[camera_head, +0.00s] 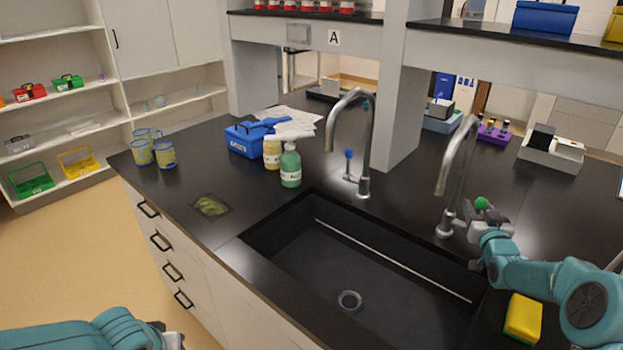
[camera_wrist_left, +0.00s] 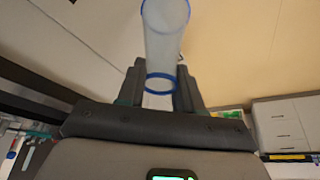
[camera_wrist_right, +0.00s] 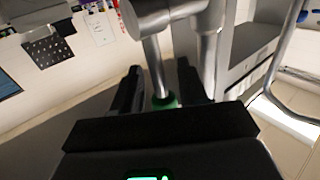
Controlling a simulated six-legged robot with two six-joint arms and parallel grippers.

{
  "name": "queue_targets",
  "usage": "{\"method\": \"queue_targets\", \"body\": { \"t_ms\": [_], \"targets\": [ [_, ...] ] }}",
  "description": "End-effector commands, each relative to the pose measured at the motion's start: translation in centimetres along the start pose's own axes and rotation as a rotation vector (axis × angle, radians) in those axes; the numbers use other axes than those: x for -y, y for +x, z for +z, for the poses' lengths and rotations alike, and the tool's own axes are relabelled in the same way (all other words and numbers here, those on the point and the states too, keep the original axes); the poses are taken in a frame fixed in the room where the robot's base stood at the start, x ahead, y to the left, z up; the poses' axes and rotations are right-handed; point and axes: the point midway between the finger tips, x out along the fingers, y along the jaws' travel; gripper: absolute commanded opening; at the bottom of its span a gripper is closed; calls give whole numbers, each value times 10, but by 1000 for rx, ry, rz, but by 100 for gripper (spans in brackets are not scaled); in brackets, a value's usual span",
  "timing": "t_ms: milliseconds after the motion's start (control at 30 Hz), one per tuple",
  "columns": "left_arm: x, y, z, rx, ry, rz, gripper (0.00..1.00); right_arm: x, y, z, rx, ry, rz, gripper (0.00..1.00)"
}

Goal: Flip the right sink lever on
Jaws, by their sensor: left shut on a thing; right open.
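The right sink tap (camera_head: 455,165) stands behind the right end of the black sink (camera_head: 345,275). Its lever has a green knob (camera_head: 481,203), which also shows low between the fingers in the right wrist view (camera_wrist_right: 165,102). My right gripper (camera_head: 487,222) is open at this lever, one finger on each side of its metal rod (camera_wrist_right: 157,70). Whether a finger touches it I cannot tell. My left gripper (camera_wrist_left: 160,80) is shut on a clear cup with blue rims (camera_wrist_left: 165,35). In the head view only part of the left arm shows, at the bottom left.
The left tap (camera_head: 365,140) has a blue-knobbed lever (camera_head: 349,156). A yellow sponge (camera_head: 523,318) lies below my right arm. A green bottle (camera_head: 290,165), a blue carrier (camera_head: 248,140) and several cups (camera_head: 165,155) stand left of the sink. A pillar (camera_head: 402,110) rises between the taps.

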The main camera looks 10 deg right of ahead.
Motion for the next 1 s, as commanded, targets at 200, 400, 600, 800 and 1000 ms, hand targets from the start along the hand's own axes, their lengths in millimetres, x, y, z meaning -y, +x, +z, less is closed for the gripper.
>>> {"method": "queue_targets", "body": {
  "t_ms": [200, 400, 600, 800, 1000],
  "targets": [
    [-1, -2, -2, 0, 0, 0, 0, 0, 11, 1, 1, -1, 0, 43],
    [-1, -1, -2, 0, 0, 0, 0, 0, 11, 0, 0, 0, 0, 43],
    [-1, -1, -2, 0, 0, 0, 0, 0, 11, 0, -1, -1, 0, 0],
    [-1, 1, -1, 0, 0, 0, 0, 0, 11, 0, -7, -3, 0, 0],
    [-1, 26, 9, 1, 0, 0, 0, 2, 9, 4, -51, -28, -1, 0]
  ]
}}
